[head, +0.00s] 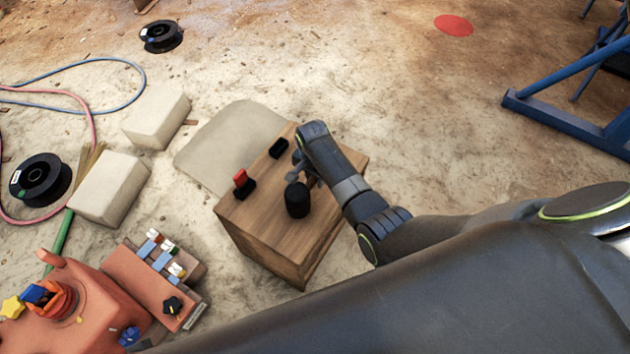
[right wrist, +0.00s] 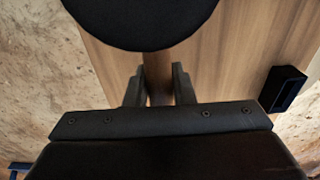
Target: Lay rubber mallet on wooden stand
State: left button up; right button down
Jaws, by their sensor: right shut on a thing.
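The rubber mallet has a black round head (head: 297,199), which shows over the top of the wooden stand (head: 285,255). In the right wrist view the head (right wrist: 145,18) fills the top, and its brown handle (right wrist: 158,70) runs between my fingers. My right gripper (head: 303,172) is shut on that handle, above the stand's top; the wrist view shows both fingers (right wrist: 158,88) beside the handle. I cannot tell whether the mallet touches the stand. In the head view my wrist hides most of the handle. My left gripper is not in view.
A red and black item (head: 241,180) and a small black holder (head: 279,148) stand on the stand's top. An orange machine (head: 110,290) is at lower left. Pale blocks (head: 110,190), cable reels (head: 40,180) and hoses lie left. A blue frame (head: 560,115) is at upper right.

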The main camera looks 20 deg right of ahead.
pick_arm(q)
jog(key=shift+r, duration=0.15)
pick_arm(e)
jog(key=shift+f, duration=0.2)
jog(key=shift+f, duration=0.1)
jog(key=c, duration=1.2)
grip_release()
jog(key=shift+c, duration=0.2)
jog(key=shift+r, duration=0.45)
jog(key=r+p, duration=0.2)
jog(key=r, duration=0.3)
jog(key=r+p, duration=0.2)
jog(key=r, duration=0.2)
jog(key=shift+s+a+r, duration=0.15)
jog(key=shift+a+r, duration=0.05)
jog(key=shift+r, duration=0.15)
jog(key=shift+r+p, duration=0.4)
jog(key=shift+r, duration=0.4)
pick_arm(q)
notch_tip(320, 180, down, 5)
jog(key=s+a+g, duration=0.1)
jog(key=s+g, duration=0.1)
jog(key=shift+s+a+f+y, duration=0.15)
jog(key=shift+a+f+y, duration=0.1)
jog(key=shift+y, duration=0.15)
